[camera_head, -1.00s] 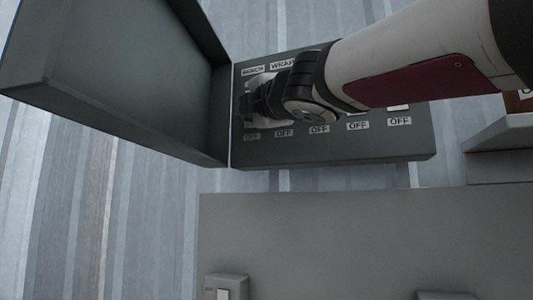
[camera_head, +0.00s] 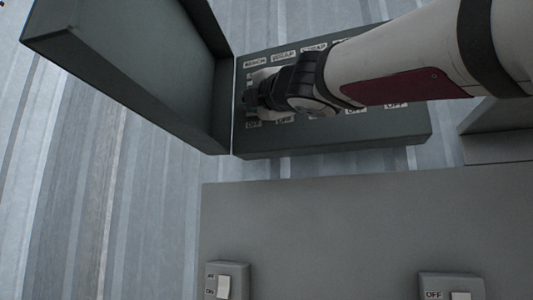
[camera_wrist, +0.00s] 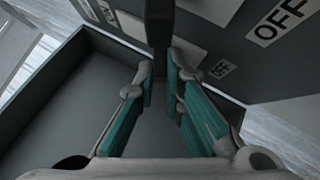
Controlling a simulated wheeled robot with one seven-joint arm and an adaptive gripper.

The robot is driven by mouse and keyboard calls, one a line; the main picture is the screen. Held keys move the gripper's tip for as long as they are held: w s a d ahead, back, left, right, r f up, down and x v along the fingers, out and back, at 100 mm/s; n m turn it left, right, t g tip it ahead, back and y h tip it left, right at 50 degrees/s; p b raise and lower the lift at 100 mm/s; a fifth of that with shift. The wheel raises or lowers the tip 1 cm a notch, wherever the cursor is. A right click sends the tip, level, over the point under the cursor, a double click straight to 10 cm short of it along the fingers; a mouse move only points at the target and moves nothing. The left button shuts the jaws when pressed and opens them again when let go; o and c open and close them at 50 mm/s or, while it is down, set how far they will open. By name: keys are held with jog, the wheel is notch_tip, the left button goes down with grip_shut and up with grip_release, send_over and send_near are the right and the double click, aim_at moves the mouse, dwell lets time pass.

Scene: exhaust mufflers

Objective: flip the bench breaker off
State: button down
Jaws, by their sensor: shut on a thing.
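The breaker panel (camera_head: 340,146) is a dark grey box on the wall with its cover (camera_head: 130,65) swung open to the left. A row of labels runs along its top, with the BENCH label (camera_head: 255,63) at the far left, and OFF labels run below. My gripper (camera_head: 253,98) is at the leftmost column, between the BENCH label and the OFF label (camera_head: 253,124) under it. In the wrist view, the fingers of my gripper (camera_wrist: 165,82) are closed around the end of a dark lever (camera_wrist: 159,25), the bench breaker. My gripper and wrist hide most of this breaker in the head view.
The open cover stands close to the left of my gripper. A grey surface (camera_head: 370,220) lies below the panel, with a small switch box (camera_head: 240,270) at lower left and another (camera_head: 436,283) at lower right. My forearm covers the panel's right part.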

jog(key=c, duration=1.7)
grip_release()
jog(key=v, duration=0.8)
jog(key=shift+f, duration=0.1)
